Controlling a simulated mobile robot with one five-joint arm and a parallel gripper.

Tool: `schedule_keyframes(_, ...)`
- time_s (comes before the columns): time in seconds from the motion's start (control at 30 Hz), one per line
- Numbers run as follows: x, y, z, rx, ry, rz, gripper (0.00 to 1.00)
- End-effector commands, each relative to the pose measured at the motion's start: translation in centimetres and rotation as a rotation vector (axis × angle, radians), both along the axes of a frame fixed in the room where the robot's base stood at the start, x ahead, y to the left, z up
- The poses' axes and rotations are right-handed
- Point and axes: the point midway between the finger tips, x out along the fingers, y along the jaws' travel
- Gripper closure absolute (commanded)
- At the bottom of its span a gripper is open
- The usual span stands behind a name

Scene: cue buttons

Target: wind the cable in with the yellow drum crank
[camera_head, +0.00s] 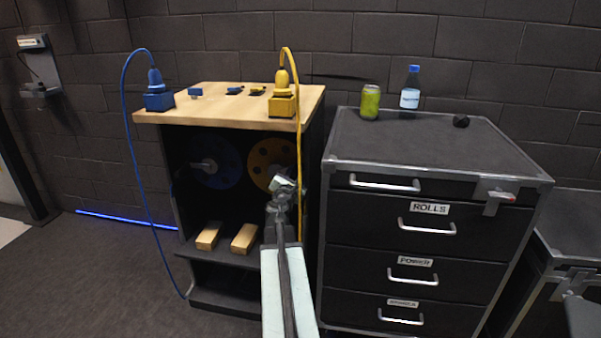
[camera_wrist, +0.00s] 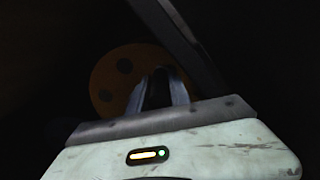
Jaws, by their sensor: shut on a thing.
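The yellow drum (camera_head: 262,158) is in the upper bay of the wooden-topped cabinet, at the right. My gripper (camera_head: 288,182) is at the drum's front right side. In the wrist view its fingers (camera_wrist: 160,88) are shut on a dark piece in front of the orange-yellow drum face (camera_wrist: 112,78). This fits the yellow drum crank, which is mostly hidden by the fingers. The yellow cable (camera_head: 299,125) rises from a yellow plug (camera_head: 282,88) on the cabinet top, arches over and hangs down past the right edge.
A blue drum (camera_head: 222,168) with its crank (camera_head: 206,164) is left of the yellow one. A blue cable (camera_head: 124,105) loops down the cabinet's left side. Two wooden blocks (camera_head: 244,238) lie on the lower shelf. A drawer chest (camera_head: 430,145) stands close on the right.

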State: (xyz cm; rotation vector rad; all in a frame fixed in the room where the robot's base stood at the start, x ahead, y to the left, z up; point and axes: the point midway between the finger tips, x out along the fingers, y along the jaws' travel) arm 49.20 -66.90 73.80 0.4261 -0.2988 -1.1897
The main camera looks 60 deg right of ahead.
Motion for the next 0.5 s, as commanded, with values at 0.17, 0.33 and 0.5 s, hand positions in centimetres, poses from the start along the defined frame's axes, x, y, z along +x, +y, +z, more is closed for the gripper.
schedule_keyframes(0.17,0.4,0.2,-0.3,-0.002,0.005,0.001,1.0)
schedule_keyframes(0.33,0.8,0.5,-0.3,-0.002,0.004,0.008,1.0)
schedule_keyframes(0.5,1.1,0.7,-0.3,-0.002,0.005,0.011,1.0)
